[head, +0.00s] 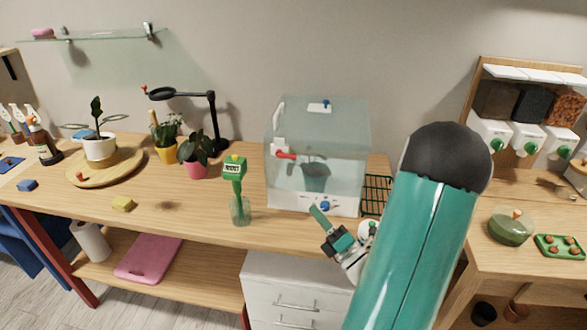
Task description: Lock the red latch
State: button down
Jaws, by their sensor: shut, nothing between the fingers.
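The red latch (286,155) is a small red lever on the front left of a clear box (318,128) with a white base, which stands on the wooden table. It points roughly sideways across the front; I cannot tell if it is locked. My gripper (318,214) is shut and empty, in front of the white base and below the latch, apart from it. My green arm rises at the right and hides part of the table behind it. A potted plant (316,176) shows dimly inside the box.
Potted plants and a black magnifier lamp (214,118) stand further left. A green wire rack (376,194) is right of the box.

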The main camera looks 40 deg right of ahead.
send_near(287, 155)
jog(key=w+a, duration=0.3)
jog(key=shift+w+d+r, duration=0.35)
jog(key=shift+w+d, duration=0.15)
jog(key=shift+d, duration=0.2)
jog(key=shift+w+d+r, duration=0.3)
jog(key=shift+w+d, duration=0.2)
jog(key=shift+d, duration=0.25)
